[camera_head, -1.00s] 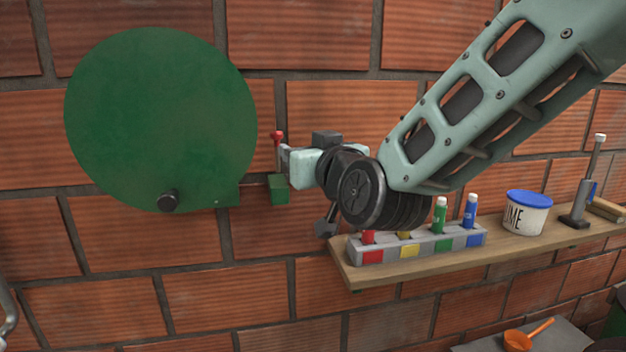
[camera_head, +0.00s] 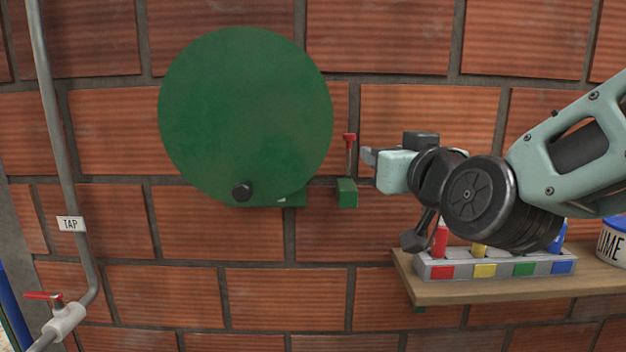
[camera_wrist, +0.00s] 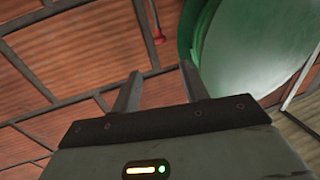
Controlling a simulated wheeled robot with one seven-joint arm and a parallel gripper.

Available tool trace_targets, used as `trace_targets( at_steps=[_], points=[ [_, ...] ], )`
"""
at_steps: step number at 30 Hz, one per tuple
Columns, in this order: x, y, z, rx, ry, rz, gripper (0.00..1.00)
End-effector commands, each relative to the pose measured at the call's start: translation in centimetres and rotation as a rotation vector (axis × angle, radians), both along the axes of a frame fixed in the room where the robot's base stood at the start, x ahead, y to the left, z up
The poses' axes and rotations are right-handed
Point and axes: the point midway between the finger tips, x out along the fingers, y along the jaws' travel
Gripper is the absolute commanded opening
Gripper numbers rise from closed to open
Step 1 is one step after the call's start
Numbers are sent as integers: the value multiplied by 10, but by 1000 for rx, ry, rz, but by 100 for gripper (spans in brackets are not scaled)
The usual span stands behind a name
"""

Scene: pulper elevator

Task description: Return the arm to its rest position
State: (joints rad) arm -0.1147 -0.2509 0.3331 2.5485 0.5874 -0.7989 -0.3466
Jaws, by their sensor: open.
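My gripper (camera_head: 367,157) is in the middle right of the head view, just right of a red-knobbed lever (camera_head: 349,140) on a small green box (camera_head: 347,193). A gap shows between the gripper and the lever. In the wrist view my gripper (camera_wrist: 160,85) has its two fingers apart with nothing between them. The lever's red knob (camera_wrist: 159,40) shows beyond the fingers. My arm reaches in from the right edge, bent at the wrist, in front of the shelf. Part of the shelf is hidden behind it.
A large green disc (camera_head: 245,110) with a black knob (camera_head: 242,191) is on the brick wall. A wooden shelf (camera_head: 500,292) holds a colour-marked rack (camera_head: 462,269) with markers and a LIME tub (camera_head: 612,243). A pipe with a red-handled tap (camera_head: 65,318) runs at left.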

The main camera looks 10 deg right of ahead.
Motion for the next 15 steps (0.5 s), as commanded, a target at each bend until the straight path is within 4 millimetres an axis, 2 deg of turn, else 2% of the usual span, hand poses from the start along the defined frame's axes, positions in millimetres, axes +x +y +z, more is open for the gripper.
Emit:
trace_targets(
  at_steps=[4, 8, 12, 15],
  points=[
    [-3, 19, -21, -6, 90, 72, 44],
    [-18, 57, -67, -30, 297, 215, 44],
    [-56, 91, -126, -87, 579, 369, 44],
    [-91, 105, -164, -149, 785, 454, 44]
  ],
)
